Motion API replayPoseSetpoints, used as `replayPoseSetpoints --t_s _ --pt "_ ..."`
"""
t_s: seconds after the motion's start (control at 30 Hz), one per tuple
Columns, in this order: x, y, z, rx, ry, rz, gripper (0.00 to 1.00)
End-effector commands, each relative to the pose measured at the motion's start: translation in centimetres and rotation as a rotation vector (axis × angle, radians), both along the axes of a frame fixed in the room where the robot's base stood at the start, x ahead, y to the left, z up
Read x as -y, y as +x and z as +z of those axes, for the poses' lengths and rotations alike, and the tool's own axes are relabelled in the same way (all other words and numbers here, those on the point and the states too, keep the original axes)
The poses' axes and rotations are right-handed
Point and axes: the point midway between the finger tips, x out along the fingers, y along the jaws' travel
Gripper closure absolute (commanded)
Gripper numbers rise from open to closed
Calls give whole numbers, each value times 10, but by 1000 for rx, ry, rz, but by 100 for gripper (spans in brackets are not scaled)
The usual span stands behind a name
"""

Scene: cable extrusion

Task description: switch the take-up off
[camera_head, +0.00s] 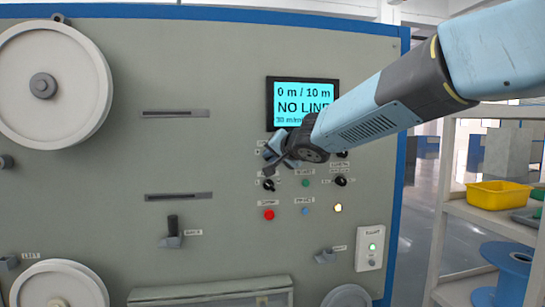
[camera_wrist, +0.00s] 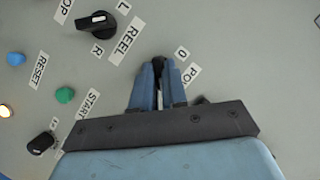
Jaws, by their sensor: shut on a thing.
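My gripper (camera_head: 273,154) is at the upper left of the control cluster on the grey machine panel, below the display. In the wrist view its blue fingers (camera_wrist: 160,72) are shut on a small dark knob (camera_wrist: 159,62), mostly hidden between them. A "0" mark and a partly covered label starting "PO" lie beside it. A small white switch box (camera_head: 369,248) at the lower right of the panel has a lit green button (camera_head: 372,246) and a darker grey button below; its label is too small to read surely.
The display (camera_head: 303,103) reads "0 m / 10 m, NO LINE". A black REEL knob (camera_wrist: 98,22), green START button (camera_wrist: 65,95) and blue RESET button (camera_wrist: 15,58) are nearby. A red button (camera_head: 269,214) and levers stick out lower. A shelf with a yellow bin (camera_head: 497,195) stands right.

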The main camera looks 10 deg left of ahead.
Motion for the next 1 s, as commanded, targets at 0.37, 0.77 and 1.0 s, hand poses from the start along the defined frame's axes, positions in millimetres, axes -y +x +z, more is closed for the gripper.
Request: replayPoseSetpoints --t_s 0.37,0.77,1.0 --pt "0 0 -3 16 -64 -2 100" --pt "0 -1 -4 32 -122 -2 100" --pt "1 0 -4 42 -154 -4 100"
